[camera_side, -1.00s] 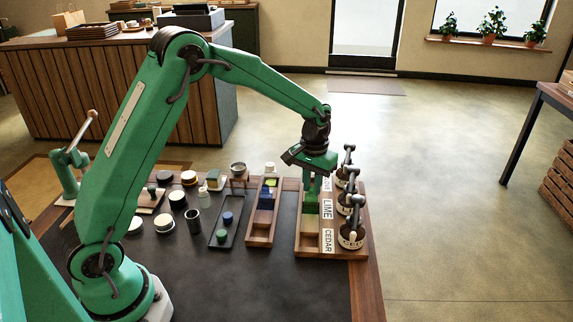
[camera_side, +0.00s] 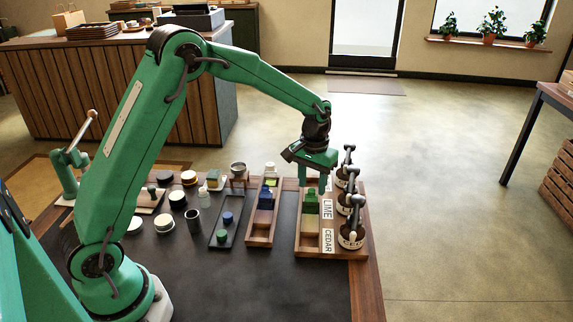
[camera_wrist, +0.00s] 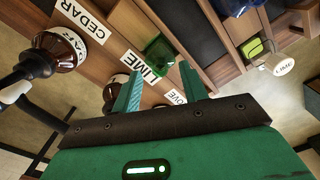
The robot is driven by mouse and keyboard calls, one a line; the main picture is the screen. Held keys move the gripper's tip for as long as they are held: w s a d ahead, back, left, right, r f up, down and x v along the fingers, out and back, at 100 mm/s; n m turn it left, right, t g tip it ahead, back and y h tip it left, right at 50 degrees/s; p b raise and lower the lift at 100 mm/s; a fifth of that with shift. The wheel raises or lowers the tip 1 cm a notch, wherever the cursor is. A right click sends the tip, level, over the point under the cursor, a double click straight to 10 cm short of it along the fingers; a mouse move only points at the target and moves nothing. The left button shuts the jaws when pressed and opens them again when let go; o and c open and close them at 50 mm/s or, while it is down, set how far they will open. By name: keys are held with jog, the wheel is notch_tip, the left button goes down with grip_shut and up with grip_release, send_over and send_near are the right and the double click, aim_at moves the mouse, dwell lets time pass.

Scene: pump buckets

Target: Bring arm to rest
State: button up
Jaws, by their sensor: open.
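My gripper (camera_side: 312,180) is open and hangs just above a green bottle (camera_side: 311,203) in the side view. The bottle stands in a compartment of the wooden rack beside the LIME label (camera_side: 327,209). In the wrist view the two green fingers (camera_wrist: 160,88) are spread apart with nothing between them. The green bottle (camera_wrist: 160,54) is beyond the fingertips, apart from them, next to the LIME label (camera_wrist: 138,71). The CEDAR label (camera_side: 327,241) marks the nearer end of the rack.
Pump bottles (camera_side: 350,235) stand along the rack's right side. A second wooden tray (camera_side: 262,228) holds a dark blue item (camera_side: 265,200). A black tray (camera_side: 223,239) with small blue and green pieces lies left of it. The dark mat in front (camera_side: 270,285) is clear.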

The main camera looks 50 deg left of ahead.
jog(key=shift+r, duration=2.9)
jog(key=shift+s+r, duration=0.2)
jog(key=shift+r, duration=0.15)
jog(key=s+r+m+t, duration=0.1)
jog(key=s+r+t, duration=0.1)
jog(key=s+r, duration=0.55)
jog(key=s+r+m+t, duration=0.15)
jog(key=s+r, duration=0.25)
jog(key=s, duration=0.7)
jog(key=s+f+t, duration=0.1)
jog(key=s+t, duration=0.1)
jog(key=s, duration=0.7)
jog(key=shift+f, duration=0.25)
